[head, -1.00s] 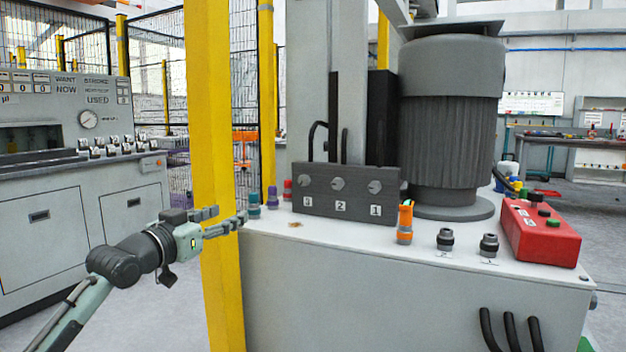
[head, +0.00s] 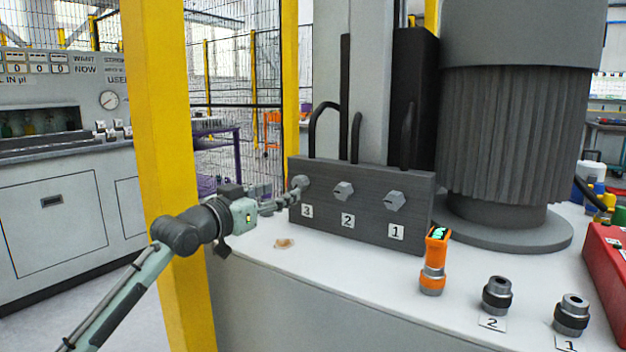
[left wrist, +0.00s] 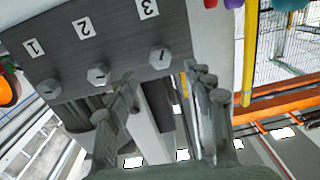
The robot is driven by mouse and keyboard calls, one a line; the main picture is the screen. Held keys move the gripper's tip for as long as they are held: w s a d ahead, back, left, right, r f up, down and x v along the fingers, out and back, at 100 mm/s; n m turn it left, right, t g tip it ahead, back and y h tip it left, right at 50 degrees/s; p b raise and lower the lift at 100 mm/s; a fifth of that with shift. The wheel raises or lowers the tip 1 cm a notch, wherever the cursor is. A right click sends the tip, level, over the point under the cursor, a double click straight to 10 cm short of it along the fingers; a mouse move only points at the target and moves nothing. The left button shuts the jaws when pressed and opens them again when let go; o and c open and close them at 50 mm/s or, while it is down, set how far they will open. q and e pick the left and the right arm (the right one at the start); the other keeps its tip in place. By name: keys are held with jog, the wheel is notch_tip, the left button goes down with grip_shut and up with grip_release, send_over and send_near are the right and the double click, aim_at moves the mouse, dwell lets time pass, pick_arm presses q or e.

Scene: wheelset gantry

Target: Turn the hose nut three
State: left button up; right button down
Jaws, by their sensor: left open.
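The hose nut three (head: 300,182) is a grey hex nut at the left end of a dark block (head: 365,215), above the label 3. It also shows in the left wrist view (left wrist: 160,57), with a slot mark on its face. My left gripper (head: 290,193) is open, with its fingertips close to nut three in the head view. In the left wrist view its two fingers (left wrist: 160,80) stand apart, with the nut between their lines and near their tips. I cannot tell whether they touch it. My right gripper is not in view.
Nut two (head: 343,190) and nut one (head: 395,201) sit to the right on the block. Black hoses rise behind it. An orange tool (head: 433,262) and two dark fittings (head: 497,296) stand on the white top. A yellow post (head: 165,130) is beside my left arm.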

aim_at(297, 184)
pick_arm(q)
jog(key=x, duration=0.8)
jog(key=shift+c, duration=0.4)
jog(key=c, duration=1.1)
